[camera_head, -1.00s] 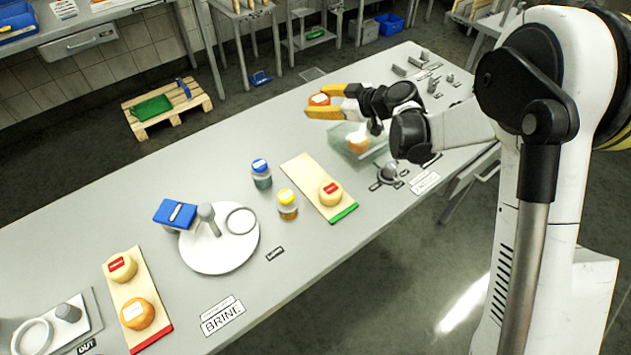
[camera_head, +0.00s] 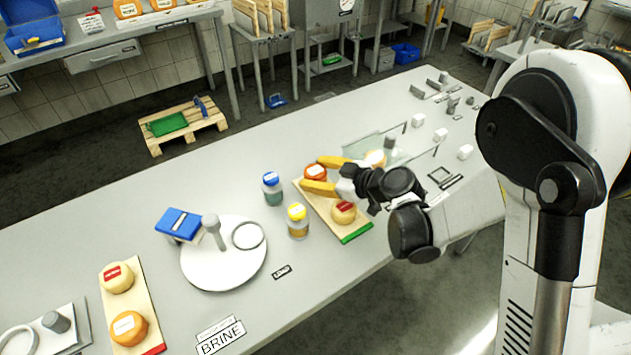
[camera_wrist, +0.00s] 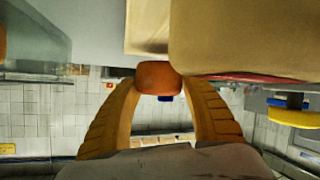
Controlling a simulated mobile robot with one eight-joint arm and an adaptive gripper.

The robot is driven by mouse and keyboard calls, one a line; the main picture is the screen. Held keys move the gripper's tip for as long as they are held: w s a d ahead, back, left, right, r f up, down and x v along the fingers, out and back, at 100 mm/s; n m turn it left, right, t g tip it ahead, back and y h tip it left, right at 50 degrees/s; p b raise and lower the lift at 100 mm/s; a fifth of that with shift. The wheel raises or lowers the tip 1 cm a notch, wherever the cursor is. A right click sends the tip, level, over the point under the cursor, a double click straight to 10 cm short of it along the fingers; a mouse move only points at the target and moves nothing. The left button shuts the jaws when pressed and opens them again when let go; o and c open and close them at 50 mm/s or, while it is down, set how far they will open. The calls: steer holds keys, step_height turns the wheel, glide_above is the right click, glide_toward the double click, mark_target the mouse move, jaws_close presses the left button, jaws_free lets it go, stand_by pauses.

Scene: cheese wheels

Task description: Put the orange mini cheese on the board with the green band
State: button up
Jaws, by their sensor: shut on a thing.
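My gripper (camera_head: 318,176) has its yellow fingers shut on a small orange cheese (camera_head: 315,172) with a white label. The cheese also shows between the fingertips in the wrist view (camera_wrist: 158,77). It is at the far end of the wooden board with the green band (camera_head: 353,236); I cannot tell whether it touches the wood. A pale cheese with a red label (camera_head: 343,213) stands on the same board, nearer the green band. In the wrist view, this pale cheese (camera_wrist: 245,38) is large and close beside the held one.
Jars with blue (camera_head: 271,180) and yellow (camera_head: 297,213) lids stand left of the board. A glass tank (camera_head: 362,148) is behind my gripper. A white round plate (camera_head: 205,270) and a red-banded board (camera_head: 144,300) with two cheeses are farther left.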

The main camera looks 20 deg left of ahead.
steer(key=shift+f, duration=0.75)
steer(key=shift+f, duration=0.15)
steer(key=o, duration=1.2)
steer(key=shift+o, duration=0.2)
steer(key=shift+r, duration=0.3)
steer(key=p+v, duration=0.3)
steer(key=v, duration=0.9)
steer(key=shift+s+f, duration=0.1)
